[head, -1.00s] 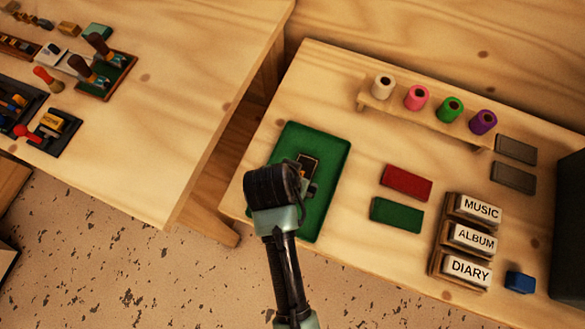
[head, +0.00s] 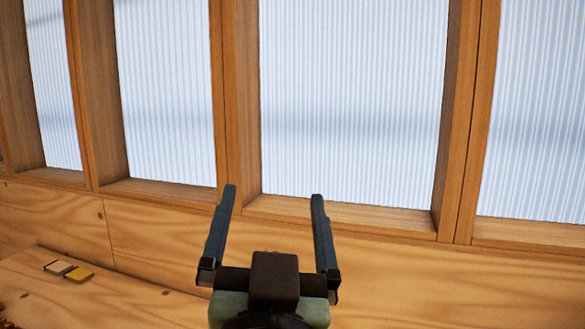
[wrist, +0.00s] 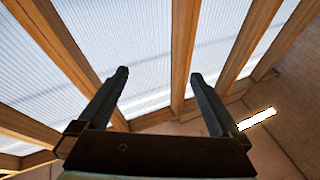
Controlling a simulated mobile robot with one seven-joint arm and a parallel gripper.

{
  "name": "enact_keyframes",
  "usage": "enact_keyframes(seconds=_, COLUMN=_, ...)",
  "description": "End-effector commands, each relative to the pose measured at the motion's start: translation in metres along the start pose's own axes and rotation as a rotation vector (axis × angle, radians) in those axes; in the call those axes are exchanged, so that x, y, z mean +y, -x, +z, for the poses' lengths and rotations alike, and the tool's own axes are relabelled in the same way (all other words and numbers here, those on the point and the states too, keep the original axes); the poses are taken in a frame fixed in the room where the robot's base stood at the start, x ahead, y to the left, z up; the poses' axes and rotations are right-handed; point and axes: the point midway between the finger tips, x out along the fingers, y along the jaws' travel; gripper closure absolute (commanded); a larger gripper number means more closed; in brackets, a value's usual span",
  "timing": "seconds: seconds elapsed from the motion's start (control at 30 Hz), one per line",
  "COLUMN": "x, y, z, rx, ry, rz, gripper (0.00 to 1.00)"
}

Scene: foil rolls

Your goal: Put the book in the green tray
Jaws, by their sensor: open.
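My gripper (head: 270,195) is raised in front of the windows in the head view. Its two dark fingers stand wide apart with nothing between them. In the wrist view my gripper (wrist: 160,78) also shows open and empty, pointing up toward the windows and ceiling. Neither the green tray nor the book is in view in either current frame.
A wooden table (head: 110,305) shows at the lower left of the head view, with a few small tan and yellow blocks (head: 78,273) on it. Ribbed windows (head: 350,100) in wooden frames fill the back. A bright light (wrist: 257,119) shows in the wrist view.

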Motion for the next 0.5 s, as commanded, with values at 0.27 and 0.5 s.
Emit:
enact_keyframes(seconds=0.27, x=-0.005, y=0.035, z=-0.146, rx=0.416, ry=0.151, rz=-0.013, gripper=0.00)
enact_keyframes(seconds=0.5, x=-0.006, y=0.039, z=-0.156, rx=0.448, ry=0.165, rz=-0.014, gripper=0.00)
